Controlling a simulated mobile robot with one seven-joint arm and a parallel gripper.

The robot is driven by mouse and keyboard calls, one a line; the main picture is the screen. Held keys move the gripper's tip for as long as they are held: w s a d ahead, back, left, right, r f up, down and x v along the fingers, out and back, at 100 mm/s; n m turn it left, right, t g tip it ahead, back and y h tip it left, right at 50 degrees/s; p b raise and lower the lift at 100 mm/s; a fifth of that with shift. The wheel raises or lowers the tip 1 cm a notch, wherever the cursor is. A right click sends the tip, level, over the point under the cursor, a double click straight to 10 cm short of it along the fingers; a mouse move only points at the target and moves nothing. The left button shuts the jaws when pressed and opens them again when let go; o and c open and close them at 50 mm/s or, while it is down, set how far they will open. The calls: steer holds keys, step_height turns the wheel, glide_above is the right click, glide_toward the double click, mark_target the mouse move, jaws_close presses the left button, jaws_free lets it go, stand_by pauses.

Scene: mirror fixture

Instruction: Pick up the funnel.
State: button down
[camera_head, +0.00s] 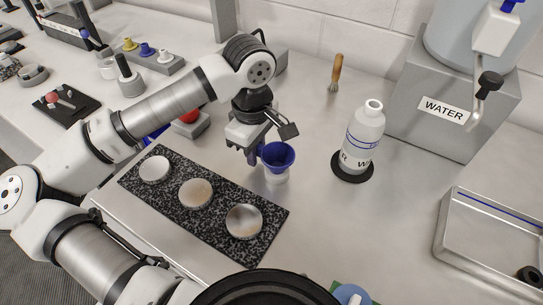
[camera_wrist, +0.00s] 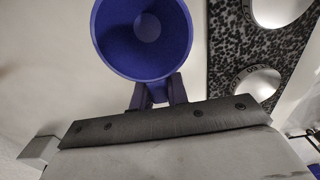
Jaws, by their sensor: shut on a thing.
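A blue funnel (camera_head: 277,155) is at the centre of the head view, with a small whitish translucent container (camera_head: 275,176) directly beneath it. I cannot tell whether the funnel still touches that container. My gripper (camera_head: 256,157) is beside the funnel on its left, its fingers shut on the funnel's near side. In the wrist view the funnel (camera_wrist: 143,38) opens toward the camera as a round blue bowl. The two dark fingers of my gripper (camera_wrist: 158,92) close on a tab at its rim. The funnel's spout is hidden.
A speckled dark mat (camera_head: 205,185) with three round metal discs lies left of the funnel. A white bottle (camera_head: 362,140) stands on a black round base to the right. Behind it are a wooden-handled tool (camera_head: 336,75) and a grey WATER dispenser (camera_head: 455,110). A metal tray (camera_head: 490,245) sits far right.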

step_height(320, 180, up, 20)
steer(key=b, duration=0.1)
steer(key=shift+b, duration=0.3)
steer(key=shift+s, duration=0.1)
